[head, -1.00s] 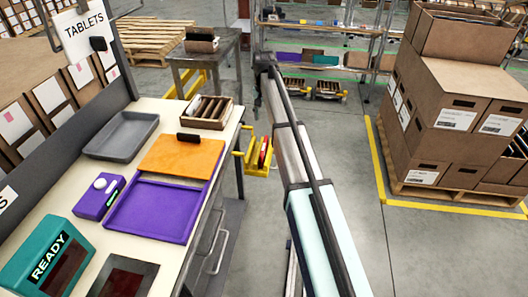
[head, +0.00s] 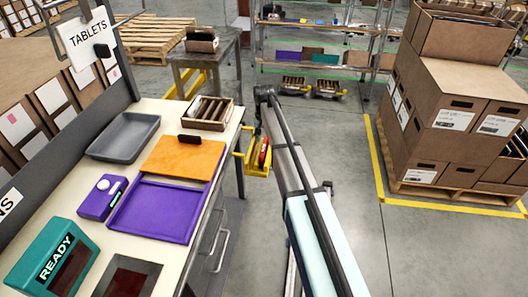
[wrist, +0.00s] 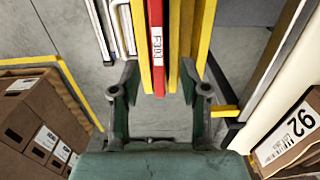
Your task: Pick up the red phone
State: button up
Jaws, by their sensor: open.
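The red phone (wrist: 157,45) is seen edge-on in the wrist view, with a white label on its edge. It stands upright between yellow walls of a yellow holder (wrist: 202,35). In the head view, the red phone (head: 263,153) shows as a thin red strip in the yellow holder (head: 257,170) beside the bench's right edge. My gripper (wrist: 160,78) is open and empty. Its fingers lie left and right of the phone's near end in the wrist view, and I cannot tell how far short of it they are. In the head view my arm hides part of this area.
The bench (head: 150,107) holds a grey tray (head: 124,137), an orange panel (head: 183,157), a purple tray (head: 153,212) and a slotted carton (head: 207,113). Stacked cartons (head: 450,90) stand on a pallet at right. The floor between is clear.

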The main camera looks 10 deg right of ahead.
aim_at(264, 146)
jog(key=shift+s+f+p, duration=0.1)
jog(key=shift+f+p, duration=0.8)
jog(key=shift+f, duration=1.6)
grip_shut()
